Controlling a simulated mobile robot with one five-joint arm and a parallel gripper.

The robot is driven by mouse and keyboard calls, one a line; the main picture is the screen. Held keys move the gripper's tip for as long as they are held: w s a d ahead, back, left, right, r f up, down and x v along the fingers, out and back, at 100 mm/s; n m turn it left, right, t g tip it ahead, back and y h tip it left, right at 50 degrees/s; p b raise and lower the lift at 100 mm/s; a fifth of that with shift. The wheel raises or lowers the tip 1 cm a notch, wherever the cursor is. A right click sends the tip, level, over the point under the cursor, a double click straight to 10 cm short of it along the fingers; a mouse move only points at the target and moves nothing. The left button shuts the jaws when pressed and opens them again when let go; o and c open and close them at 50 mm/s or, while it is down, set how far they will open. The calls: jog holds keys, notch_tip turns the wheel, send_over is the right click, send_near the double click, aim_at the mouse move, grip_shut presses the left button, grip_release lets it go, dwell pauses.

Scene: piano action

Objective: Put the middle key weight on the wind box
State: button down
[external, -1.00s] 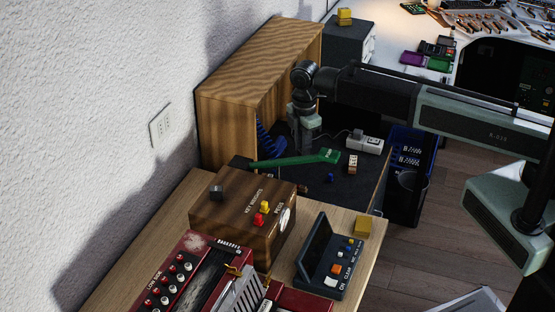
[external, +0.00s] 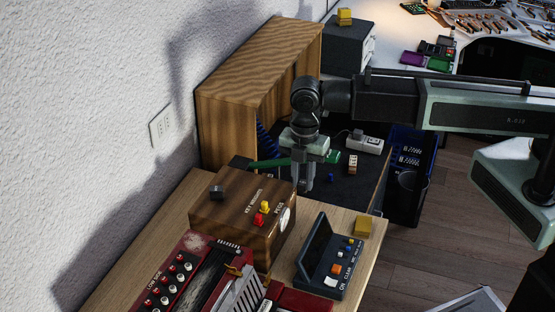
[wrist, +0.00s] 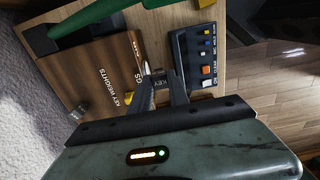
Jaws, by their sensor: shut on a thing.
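My gripper (external: 304,186) is shut on a small grey block, taken as the middle key weight (wrist: 158,82); its face reads "KEY" in the wrist view. In the external view it hangs near the right back corner of a brown wooden box (external: 232,226), lettered "KEY WEIGHTS", with a round pale disc on its right side. The box also shows in the wrist view (wrist: 98,75). No label marks a wind box.
A red accordion-like instrument (external: 195,270) is in front. A green bar (external: 270,163) lies behind, by an open wooden cabinet (external: 250,85).

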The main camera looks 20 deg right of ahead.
jog(key=b, duration=0.2)
send_over(240, 199)
jog(key=shift+f, duration=0.7)
notch_tip(240, 199, down, 4)
jog(key=b, duration=0.3)
jog(key=shift+r, duration=0.25)
jog(key=shift+f, duration=0.25)
jog(key=c, duration=1.3)
grip_release()
jog(key=shift+o, duration=0.2)
jog(key=shift+r, duration=0.1)
notch_tip(240, 199, up, 12)
jog(key=p, duration=1.2)
jog(key=shift+r, duration=0.15)
